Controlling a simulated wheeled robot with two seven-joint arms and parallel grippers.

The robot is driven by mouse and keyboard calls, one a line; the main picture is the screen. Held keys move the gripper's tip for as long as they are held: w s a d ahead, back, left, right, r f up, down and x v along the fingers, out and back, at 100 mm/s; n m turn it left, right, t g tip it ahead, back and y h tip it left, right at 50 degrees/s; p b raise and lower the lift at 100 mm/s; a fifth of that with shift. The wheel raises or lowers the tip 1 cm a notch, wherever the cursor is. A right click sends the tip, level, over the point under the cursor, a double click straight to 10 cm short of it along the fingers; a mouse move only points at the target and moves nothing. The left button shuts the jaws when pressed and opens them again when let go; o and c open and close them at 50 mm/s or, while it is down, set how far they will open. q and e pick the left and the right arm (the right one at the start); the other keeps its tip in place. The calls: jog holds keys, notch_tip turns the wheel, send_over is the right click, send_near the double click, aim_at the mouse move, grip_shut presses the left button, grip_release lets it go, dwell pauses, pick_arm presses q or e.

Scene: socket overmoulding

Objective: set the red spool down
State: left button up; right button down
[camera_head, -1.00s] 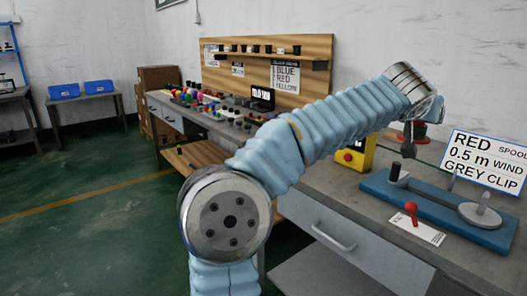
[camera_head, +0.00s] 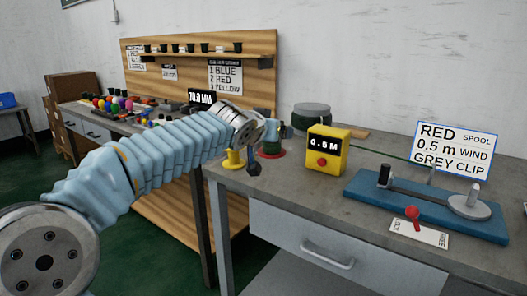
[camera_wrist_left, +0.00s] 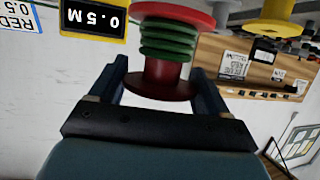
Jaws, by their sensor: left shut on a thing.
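The red spool (camera_head: 271,154) has red flanges and green cord wound around its middle. It is at the left end of the grey bench, left of the yellow meter. My left gripper (camera_head: 268,143) is shut on it. In the left wrist view the spool (camera_wrist_left: 166,78) sits between the two fingers of my left gripper (camera_wrist_left: 160,85). In the head view, my wrist and fingers partly cover the spool. I cannot tell whether its lower flange touches the bench. My right gripper is not in view.
A yellow spool (camera_head: 233,161) stands close left of the red spool. The yellow meter (camera_head: 328,150), reading 0.5 M, stands to the right. A blue winding fixture (camera_head: 425,207) and a sign (camera_head: 455,149) are farther right. The bench (camera_head: 290,185) is clear in front of the meter.

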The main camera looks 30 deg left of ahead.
pick_arm(q)
jog(key=w+a+f, duration=0.1)
jog(key=f, duration=0.2)
jog(key=w+a+f, duration=0.1)
jog(key=shift+w+a+f+p, duration=0.3)
jog(key=f, duration=0.1)
jog(key=f+b, duration=0.1)
jog(key=f, duration=0.2)
jog(key=shift+w+a, duration=0.2)
jog(key=shift+w, duration=0.05)
jog(key=shift+f+b, duration=0.15)
jog(key=shift+b, duration=0.25)
jog(key=o, duration=1)
jog(key=shift+r+p, duration=0.35)
jog(key=shift+p, duration=0.05)
jog(key=v, duration=1.2)
jog(key=shift+f+b, duration=0.2)
jog(key=shift+b, duration=0.1)
